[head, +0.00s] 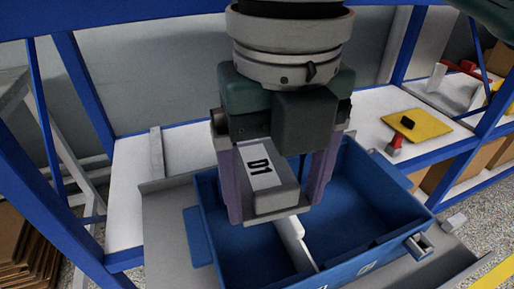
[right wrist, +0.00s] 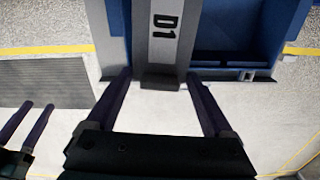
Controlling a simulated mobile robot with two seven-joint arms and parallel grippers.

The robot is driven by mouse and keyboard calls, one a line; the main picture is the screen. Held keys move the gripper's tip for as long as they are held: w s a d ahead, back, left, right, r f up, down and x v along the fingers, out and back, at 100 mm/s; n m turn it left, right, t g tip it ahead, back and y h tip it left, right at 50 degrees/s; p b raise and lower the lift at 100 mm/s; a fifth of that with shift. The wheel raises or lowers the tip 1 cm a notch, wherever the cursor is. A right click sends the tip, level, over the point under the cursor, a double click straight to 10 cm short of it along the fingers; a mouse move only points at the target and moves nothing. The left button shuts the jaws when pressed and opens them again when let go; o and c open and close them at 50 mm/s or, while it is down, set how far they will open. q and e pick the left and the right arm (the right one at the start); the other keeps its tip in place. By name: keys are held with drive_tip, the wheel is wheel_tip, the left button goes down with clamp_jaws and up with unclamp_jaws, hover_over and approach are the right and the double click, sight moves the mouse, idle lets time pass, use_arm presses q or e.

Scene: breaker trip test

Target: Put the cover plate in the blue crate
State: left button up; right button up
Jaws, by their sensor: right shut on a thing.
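The cover plate (head: 265,180) is a grey piece with a white label reading "D1". My right gripper (head: 275,205) is shut on it, with a purple finger on each side. It hangs over the open blue crate (head: 208,225). The right wrist view shows the plate (right wrist: 160,45) between the fingers at the top, with the blue crate (right wrist: 232,60) behind and to the right. In that view a second pair of purple fingers, my left gripper (right wrist: 27,118), is at the left edge, spread apart and empty. The plate and gripper hide part of the crate's inside.
A pale strip (head: 295,243) crosses the crate's inside. The crate stands on a grey surface (head: 165,225) before a white bench with blue posts. A yellow plate (head: 417,125) and a red-handled item (head: 396,143) lie at the right. Flattened cardboard (head: 35,245) is stacked at lower left.

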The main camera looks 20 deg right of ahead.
drive_tip(key=shift+s+a+f+n, duration=0.1)
drive_tip(key=shift+f+n, duration=0.2)
drive_tip(key=shift+f, duration=0.25)
drive_tip(key=b, duration=0.6)
hover_over(268, 281)
drive_tip(key=s, duration=0.1)
drive_tip(key=f, duration=1.5)
drive_tip(key=shift+s+a+f, duration=0.1)
drive_tip(key=shift+a+f, duration=0.2)
drive_tip(key=shift+f, duration=0.05)
wheel_tip(268, 281, down, 4)
drive_tip(key=shift+r+b, duration=0.1)
drive_tip(key=shift+b, duration=0.5)
drive_tip(key=shift+f, duration=0.3)
drive_tip(key=o, duration=1.1)
drive_tip(key=shift+r, duration=0.1)
